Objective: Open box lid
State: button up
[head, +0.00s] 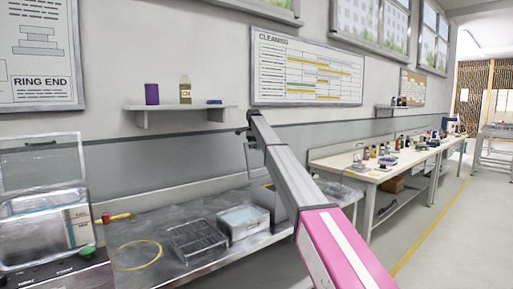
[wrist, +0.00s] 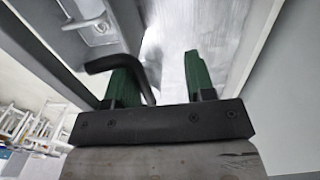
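My gripper (wrist: 160,80) has two green fingers standing well apart in the wrist view. A dark bent bar (wrist: 115,62), like a handle, runs beside the left finger and its end reaches into the gap; I cannot tell whether it touches. In the head view a pale box (head: 263,195) stands on the bench, partly hidden behind my arm. A clear panel (head: 254,158) rises above it, perhaps its lid; how far it is open is unclear. My gripper itself cannot be made out clearly in the head view.
The metal bench (head: 150,262) holds a white tub (head: 243,222), a wire rack (head: 196,240), a yellow ring (head: 137,254) and a cleaner with a raised clear lid (head: 40,163). A wall shelf (head: 180,107) hangs above. A long table (head: 375,172) stands right; the floor there is clear.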

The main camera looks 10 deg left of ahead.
jog(key=shift+d+r, duration=0.1)
jog(key=shift+r, duration=0.05)
dwell(0.6)
notch_tip(320, 180, up, 10)
jog(key=shift+w+a+r, duration=0.2)
jog(key=shift+a+r, duration=0.05)
dwell(0.3)
